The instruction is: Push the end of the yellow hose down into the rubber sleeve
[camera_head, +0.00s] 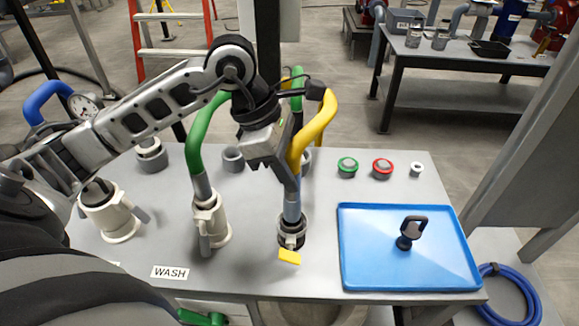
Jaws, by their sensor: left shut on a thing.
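The yellow hose (317,127) arches over the near middle of the grey table and bends down to a grey metal end (291,205). My left gripper (284,166) is shut on the hose just above this end, and its fingers are partly hidden by the gripper body. The end stands roughly upright at the dark rubber sleeve (293,231), over its mouth. I cannot tell how deep it sits inside. A yellow lever (289,257) sticks out at the front of the sleeve. My right gripper is not in view.
A green hose (200,131) stands in a white coupling (210,222) to the left. A blue tray (366,270) with a black-handled tool (411,232) lies to the right. Green (347,166) and red (382,168) buttons are behind it. A "WASH" label (170,272) marks the front edge.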

